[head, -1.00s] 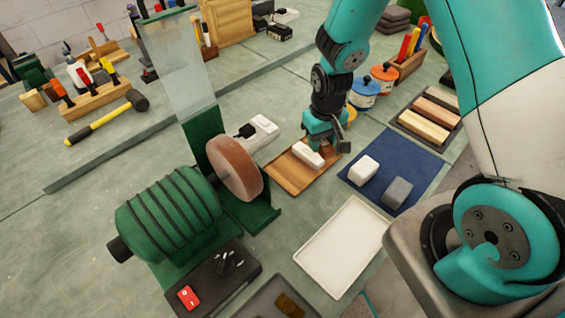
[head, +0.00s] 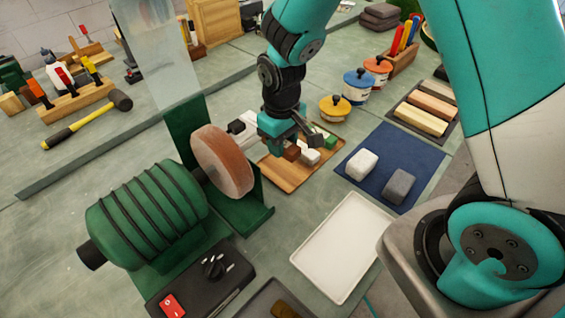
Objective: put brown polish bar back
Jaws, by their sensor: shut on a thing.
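A wooden tray (head: 291,176) lies behind the white tray and right of the buffing wheel. A reddish-brown polish bar (head: 291,153) is under my gripper (head: 297,146), at the tray's left part. My gripper is shut on this bar; the fingertips are partly hidden by the gripper's own body. I cannot tell whether the bar touches the tray. A white bar (head: 310,157) sits on the tray just right of it.
The green polishing motor (head: 147,215) and its buffing wheel (head: 222,160) stand close to the left. A blue mat (head: 385,150) with two blocks lies to the right. An empty white tray (head: 342,245) is in front. Lidded pots (head: 335,107) stand behind.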

